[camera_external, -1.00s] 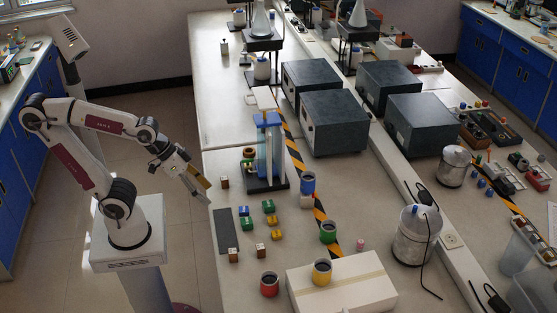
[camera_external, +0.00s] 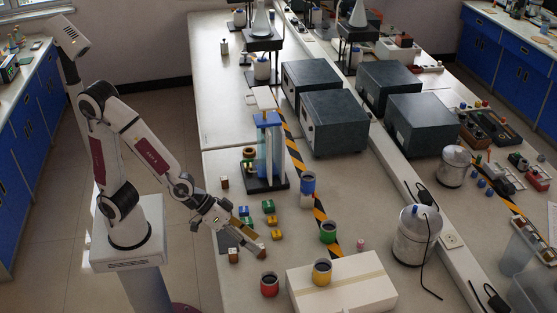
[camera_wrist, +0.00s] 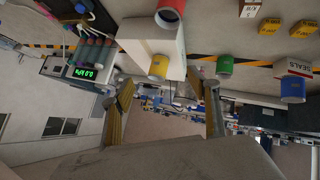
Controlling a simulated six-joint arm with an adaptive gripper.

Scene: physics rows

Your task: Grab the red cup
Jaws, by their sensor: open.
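The red cup (camera_external: 269,284) stands upright on the table near its front edge, left of the white box. It also shows at the top of the wrist view (camera_wrist: 171,14), partly cut off by the frame edge. My gripper (camera_external: 258,254) is open and empty, above and a little to the left of the red cup, apart from it. In the wrist view my gripper's two fingers (camera_wrist: 168,112) are spread wide, with nothing between them.
The yellow cup (camera_external: 321,272) stands on the white box (camera_external: 350,291), right of the red cup. The green cup (camera_external: 328,232) and blue cup (camera_external: 308,183) stand farther back. Small coloured blocks (camera_external: 268,206) lie behind my gripper. A tall blue apparatus (camera_external: 268,150) stands beyond.

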